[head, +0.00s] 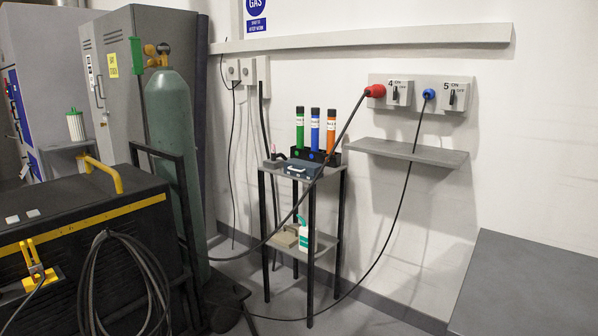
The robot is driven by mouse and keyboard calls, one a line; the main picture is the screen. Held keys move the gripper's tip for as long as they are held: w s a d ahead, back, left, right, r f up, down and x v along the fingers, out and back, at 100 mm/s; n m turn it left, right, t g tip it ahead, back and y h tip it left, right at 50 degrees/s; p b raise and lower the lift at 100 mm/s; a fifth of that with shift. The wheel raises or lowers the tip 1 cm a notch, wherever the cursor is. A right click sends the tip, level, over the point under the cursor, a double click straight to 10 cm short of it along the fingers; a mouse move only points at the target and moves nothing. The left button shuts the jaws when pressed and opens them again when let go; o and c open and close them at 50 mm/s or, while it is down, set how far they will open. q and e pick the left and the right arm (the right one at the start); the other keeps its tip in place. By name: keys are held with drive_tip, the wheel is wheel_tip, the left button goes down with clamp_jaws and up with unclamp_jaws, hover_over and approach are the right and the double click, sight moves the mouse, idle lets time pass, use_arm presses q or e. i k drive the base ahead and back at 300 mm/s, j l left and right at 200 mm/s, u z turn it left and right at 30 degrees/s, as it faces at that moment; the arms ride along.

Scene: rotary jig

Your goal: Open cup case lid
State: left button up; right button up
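A small dark blue case (301,169) sits on the top of a narrow black-legged stand (304,176) near the middle of the head view. It looks closed, with a small light mark on its front, but it is too small to make out the lid's edge. I cannot tell for sure that it is the cup case. Neither of my grippers is in view.
Green, blue and orange tubes (315,130) stand in a black holder behind the case. A thick black cable (335,150) from a red wall plug hangs close to the stand. A gas cylinder (172,150) and dark machine (90,250) stand left. A grey surface (530,290) is at right.

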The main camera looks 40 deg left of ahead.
sight(306, 167)
drive_tip(key=i+j, duration=0.2)
drive_tip(key=j, duration=0.2)
drive_tip(key=i+j, duration=0.25)
drive_tip(key=j, duration=0.2)
drive_tip(key=i+j, duration=0.2)
drive_tip(key=j, duration=0.2)
drive_tip(key=i+j, duration=0.2)
drive_tip(key=j, duration=0.2)
drive_tip(key=i+j, duration=0.25)
drive_tip(key=j, duration=0.2)
drive_tip(key=i+j, duration=0.2)
drive_tip(key=j, duration=0.2)
